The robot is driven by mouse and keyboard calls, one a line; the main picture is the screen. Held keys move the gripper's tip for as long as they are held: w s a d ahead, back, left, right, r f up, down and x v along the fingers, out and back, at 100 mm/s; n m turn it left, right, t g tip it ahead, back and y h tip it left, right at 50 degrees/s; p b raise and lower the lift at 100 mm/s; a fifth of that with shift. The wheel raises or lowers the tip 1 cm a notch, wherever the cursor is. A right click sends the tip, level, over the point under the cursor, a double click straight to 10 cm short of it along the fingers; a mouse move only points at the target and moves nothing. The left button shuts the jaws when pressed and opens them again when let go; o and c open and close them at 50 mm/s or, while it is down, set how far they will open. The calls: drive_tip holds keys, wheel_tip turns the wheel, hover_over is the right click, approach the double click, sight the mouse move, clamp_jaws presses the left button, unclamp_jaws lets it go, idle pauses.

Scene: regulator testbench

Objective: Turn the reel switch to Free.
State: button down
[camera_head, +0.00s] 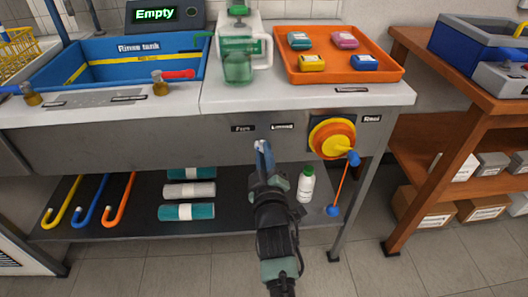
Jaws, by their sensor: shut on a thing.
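The labels Free (242,128) and Locked (282,127) are on the grey front panel under the counter. My gripper (262,152) reaches up to the panel just below and between these labels. The orange and yellow reel (332,137) is to the right, next to the Reel label (372,119).
A white bottle (306,184) and rolled cloths (190,190) are on the lower shelf. Above are an orange tray (338,80), a jug (238,45) and the blue rinse tank (115,62). A wooden shelf (440,140) stands at right.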

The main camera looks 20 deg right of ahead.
idle(0.3)
drive_tip(key=c, duration=0.9)
unclamp_jaws()
drive_tip(key=shift+o, duration=0.2)
drive_tip(key=b+v, duration=0.1)
drive_tip(key=v, duration=1.2)
